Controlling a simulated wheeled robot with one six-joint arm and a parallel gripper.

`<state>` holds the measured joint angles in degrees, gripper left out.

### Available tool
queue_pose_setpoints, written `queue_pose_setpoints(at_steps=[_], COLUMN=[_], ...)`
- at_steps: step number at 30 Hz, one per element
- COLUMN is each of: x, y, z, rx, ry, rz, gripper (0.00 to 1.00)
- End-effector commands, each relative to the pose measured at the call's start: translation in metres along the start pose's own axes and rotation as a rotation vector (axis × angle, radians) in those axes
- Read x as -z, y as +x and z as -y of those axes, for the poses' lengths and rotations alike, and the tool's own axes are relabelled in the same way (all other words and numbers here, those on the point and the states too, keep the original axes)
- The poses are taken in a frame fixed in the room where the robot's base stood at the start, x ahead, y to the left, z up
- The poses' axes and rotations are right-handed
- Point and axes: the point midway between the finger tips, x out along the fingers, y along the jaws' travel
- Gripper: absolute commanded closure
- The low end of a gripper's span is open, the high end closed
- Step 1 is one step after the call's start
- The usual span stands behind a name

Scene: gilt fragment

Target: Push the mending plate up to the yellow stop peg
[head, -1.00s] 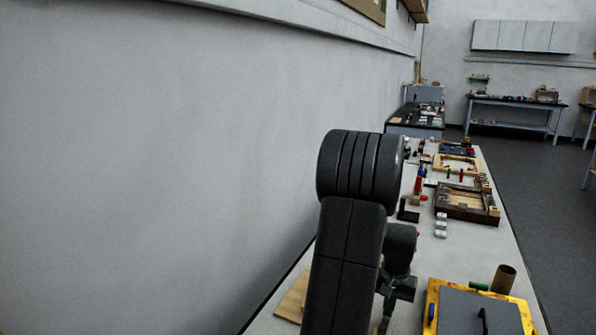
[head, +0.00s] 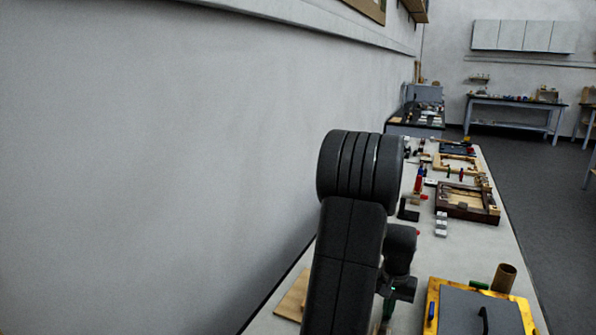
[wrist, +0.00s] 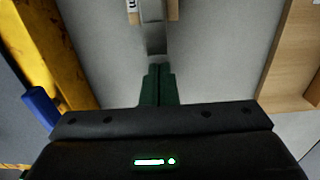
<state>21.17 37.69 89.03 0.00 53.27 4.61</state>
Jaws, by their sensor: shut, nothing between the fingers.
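In the wrist view my gripper (wrist: 158,72) is shut, its green fingers together and empty. Just beyond the fingertips a narrow grey metal strip (wrist: 153,40), which looks like the mending plate, runs away from me along the bench. I cannot tell whether the fingertips touch it. Its far end lies by a light wooden piece (wrist: 172,10) with a white label at the top edge. I cannot make out the yellow stop peg in either view. In the head view my gripper (head: 388,312) is low over the bench, partly behind my arm, and the plate is hidden.
A yellow-framed board (head: 431,300) with a grey panel lies right of my gripper; its yellow edge (wrist: 52,50) and a blue peg (wrist: 40,106) show left in the wrist view. A wooden board (wrist: 290,60) lies opposite. A brown cup (head: 505,277) stands behind the yellow frame.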

Motion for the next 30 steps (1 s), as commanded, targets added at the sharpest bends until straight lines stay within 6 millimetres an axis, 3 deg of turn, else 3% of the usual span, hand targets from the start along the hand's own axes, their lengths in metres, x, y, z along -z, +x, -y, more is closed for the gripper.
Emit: queue_pose_setpoints(at_steps=[30], x=[-0.025], y=[0.0], z=[0.0], rx=[0.0], ry=[0.0], rz=[0.0], gripper=[1.0])
